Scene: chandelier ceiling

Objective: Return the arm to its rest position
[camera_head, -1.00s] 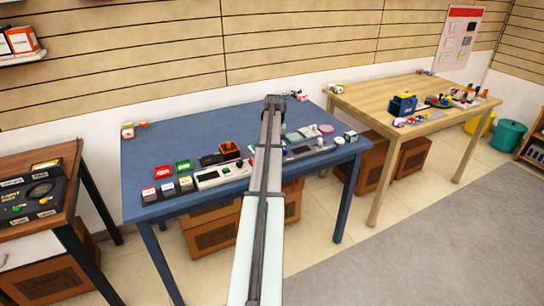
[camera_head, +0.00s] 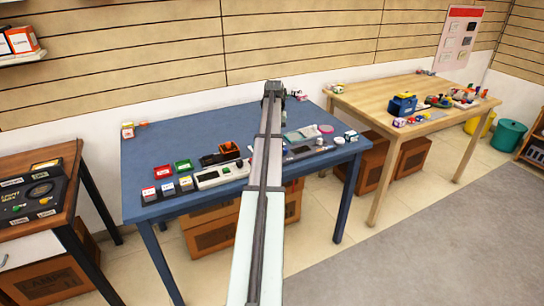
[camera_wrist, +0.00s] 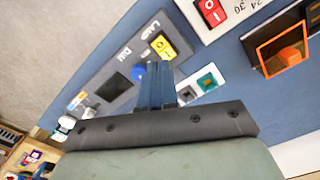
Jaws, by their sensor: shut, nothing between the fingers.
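My arm reaches up the middle of the head view, over the blue table (camera_head: 150,166). My gripper (camera_head: 274,88) is at its far end, in front of the slatted wall's lower edge in the picture. In the wrist view my gripper (camera_wrist: 156,72) has its two fingers together, with nothing between them. Its fingertips overlap a grey panel (camera_wrist: 103,58) with a dark screen, a blue knob and a yellow switch; I cannot tell the height between them.
A wooden table (camera_head: 365,92) with small items stands right. A dark control box (camera_head: 33,193) sits on the left table.

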